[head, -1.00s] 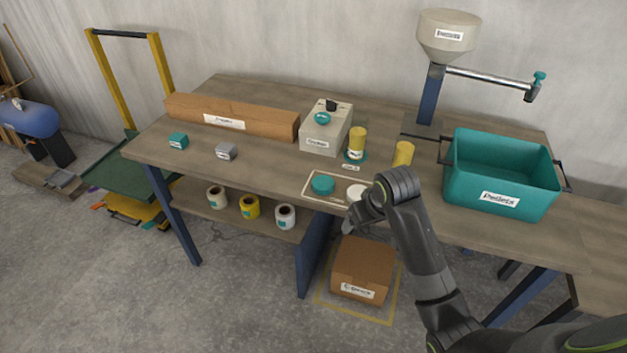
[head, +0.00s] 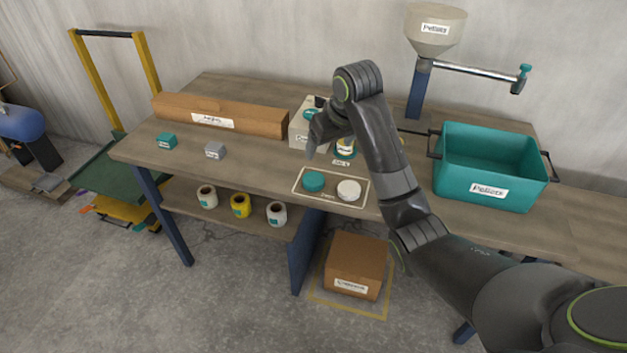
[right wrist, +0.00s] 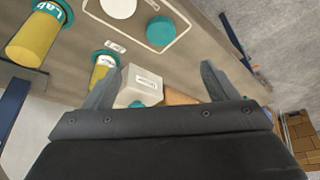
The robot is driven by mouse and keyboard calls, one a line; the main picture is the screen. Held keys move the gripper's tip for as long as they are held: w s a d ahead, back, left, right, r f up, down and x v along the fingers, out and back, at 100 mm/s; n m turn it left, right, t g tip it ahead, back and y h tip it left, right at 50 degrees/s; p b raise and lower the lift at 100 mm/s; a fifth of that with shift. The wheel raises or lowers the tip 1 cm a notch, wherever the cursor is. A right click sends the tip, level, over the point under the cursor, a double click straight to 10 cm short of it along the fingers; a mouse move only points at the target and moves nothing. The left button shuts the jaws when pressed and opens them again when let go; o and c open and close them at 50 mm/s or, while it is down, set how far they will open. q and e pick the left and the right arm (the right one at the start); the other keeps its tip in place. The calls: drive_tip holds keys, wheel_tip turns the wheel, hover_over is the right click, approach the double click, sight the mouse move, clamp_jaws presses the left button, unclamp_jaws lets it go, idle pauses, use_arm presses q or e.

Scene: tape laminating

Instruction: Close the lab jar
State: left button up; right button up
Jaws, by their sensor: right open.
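A yellow jar with a teal "LAB" label (right wrist: 40,35) shows large at the left of the right wrist view. A second yellow jar (right wrist: 104,68) stands in a teal ring, partly behind a finger; in the head view my arm covers much of both jars. A teal disc, seemingly a lid (head: 313,181), and a white disc (head: 349,190) lie side by side in a framed area at the table's front. My right gripper (head: 314,140) is open and empty above the table, behind these discs; its spread fingers show in the wrist view (right wrist: 160,78). My left gripper is not in view.
A pale box (head: 300,132) stands behind my right gripper. A teal pellets bin (head: 490,165) and a hopper stand (head: 420,85) are on the right. A long brown carton (head: 222,115) lies along the back left. Two small blocks sit on the left; the table's front left is clear.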

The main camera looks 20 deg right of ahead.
drive_tip(key=b, duration=0.6)
approach(313, 179)
drive_tip(key=x, duration=0.2)
drive_tip(key=shift+d+f, duration=0.2)
drive_tip(key=shift+f, duration=0.25)
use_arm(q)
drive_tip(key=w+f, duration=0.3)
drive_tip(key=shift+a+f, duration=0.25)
use_arm(e)
drive_tip(key=shift+w+f, duration=0.1)
drive_tip(key=shift+f, duration=0.15)
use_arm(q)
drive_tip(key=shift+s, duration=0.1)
use_arm(e)
drive_tip(key=x, duration=0.4)
drive_tip(key=shift+w+a, duration=0.15)
drive_tip(key=shift+w+f+b, duration=0.25)
drive_tip(key=shift+f+b, duration=0.05)
drive_tip(key=shift+f, duration=0.2)
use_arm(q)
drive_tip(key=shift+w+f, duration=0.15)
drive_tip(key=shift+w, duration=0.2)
